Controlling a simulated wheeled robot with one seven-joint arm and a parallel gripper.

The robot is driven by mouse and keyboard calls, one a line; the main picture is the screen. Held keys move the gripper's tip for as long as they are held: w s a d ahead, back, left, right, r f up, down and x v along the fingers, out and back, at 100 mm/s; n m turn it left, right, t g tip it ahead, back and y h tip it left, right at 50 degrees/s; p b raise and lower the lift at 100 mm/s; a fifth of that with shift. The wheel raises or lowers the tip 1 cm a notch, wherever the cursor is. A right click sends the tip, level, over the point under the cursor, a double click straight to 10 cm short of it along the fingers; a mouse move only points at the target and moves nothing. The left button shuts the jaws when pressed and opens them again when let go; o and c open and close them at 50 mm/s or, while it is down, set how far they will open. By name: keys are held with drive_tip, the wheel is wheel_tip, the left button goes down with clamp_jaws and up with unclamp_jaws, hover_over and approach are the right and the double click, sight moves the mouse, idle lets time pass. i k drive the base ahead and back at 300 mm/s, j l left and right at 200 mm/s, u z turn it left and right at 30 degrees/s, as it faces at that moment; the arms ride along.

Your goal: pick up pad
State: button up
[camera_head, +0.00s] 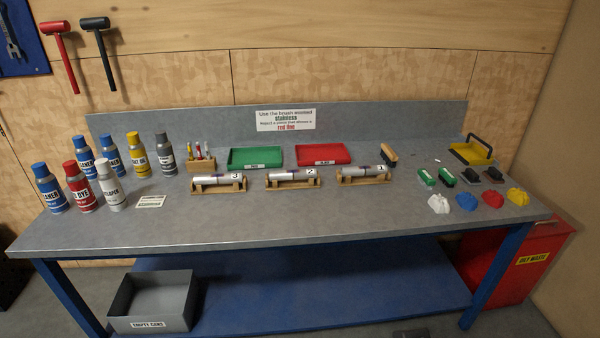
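Several small pad-like blocks lie on the right part of the grey workbench (300,222). Two are green with a pale label, a left one (426,177) and a right one (446,177). Two are dark, a left one (469,175) and a right one (493,175). I cannot tell which of these the task calls the pad. All rest on the bench top, apart from one another. My gripper is not in view.
Crumpled white (439,203), blue (466,201), red (493,198) and yellow (518,196) cloths lie in front of the blocks. A yellow handled tray (470,153) stands behind. Wooden stands with metal cylinders (363,174) are to the left. The front bench strip is clear.

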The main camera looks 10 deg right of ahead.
sight(470, 175)
drive_tip(key=z, duration=1.3)
